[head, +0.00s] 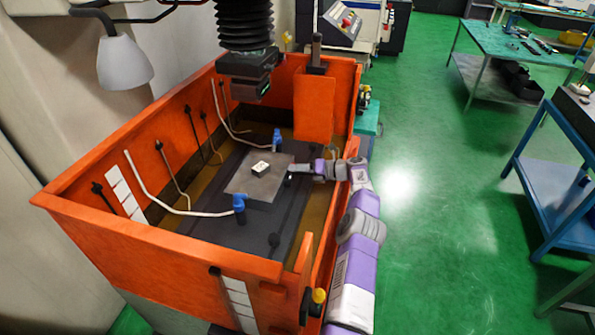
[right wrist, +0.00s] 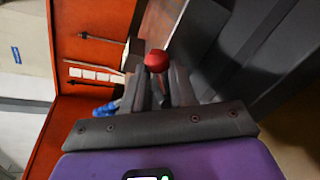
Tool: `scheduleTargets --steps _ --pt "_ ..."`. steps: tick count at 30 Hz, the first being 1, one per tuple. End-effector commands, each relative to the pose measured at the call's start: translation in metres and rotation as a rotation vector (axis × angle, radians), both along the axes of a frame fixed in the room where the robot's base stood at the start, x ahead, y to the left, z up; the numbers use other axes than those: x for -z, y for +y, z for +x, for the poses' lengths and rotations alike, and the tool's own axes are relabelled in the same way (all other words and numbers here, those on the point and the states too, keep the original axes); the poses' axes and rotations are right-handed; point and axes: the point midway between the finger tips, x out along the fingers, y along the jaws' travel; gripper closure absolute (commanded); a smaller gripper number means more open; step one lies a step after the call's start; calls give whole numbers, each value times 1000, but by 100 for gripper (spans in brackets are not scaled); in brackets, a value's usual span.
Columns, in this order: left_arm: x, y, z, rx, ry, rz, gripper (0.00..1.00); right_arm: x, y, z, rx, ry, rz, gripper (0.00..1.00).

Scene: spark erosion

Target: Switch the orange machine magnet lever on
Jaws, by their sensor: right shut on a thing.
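The orange machine (head: 190,245) is an open orange tank around a dark work table (head: 222,225). A grey plate (head: 245,186), which looks like the magnet, lies on it with a small pale block (head: 261,168) on top. My right gripper (head: 292,174) reaches in over the right wall, at the plate's right side. In the right wrist view, a red ball knob (right wrist: 157,62), apparently the lever's, sits at the fingertips of my right gripper (right wrist: 158,80), which is shut on it. The lever's stem and angle are hidden. My left gripper is not in view.
Blue nozzles (head: 239,203) (head: 277,138) with white hoses stand on the work table. The black machine head (head: 248,72) hangs above the tank's back. An orange panel (head: 314,106) stands at the back right. Green floor (head: 420,230) is clear to the right.

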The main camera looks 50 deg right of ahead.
Motion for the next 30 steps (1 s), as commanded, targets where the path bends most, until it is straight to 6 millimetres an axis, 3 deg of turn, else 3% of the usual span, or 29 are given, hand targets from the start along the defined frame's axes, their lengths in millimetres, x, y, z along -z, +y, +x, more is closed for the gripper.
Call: scheduleTargets --steps 3,4,6,17,30 --pt "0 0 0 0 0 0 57 1 -1 -1 3 3 -3 100" --pt "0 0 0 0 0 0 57 1 -1 -1 3 3 -3 73" --pt "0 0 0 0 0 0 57 1 -1 -1 3 2 -3 64" --pt "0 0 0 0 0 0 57 -1 -4 -7 3 2 -3 64" --pt "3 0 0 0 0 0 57 -15 -27 -65 4 2 -3 64"
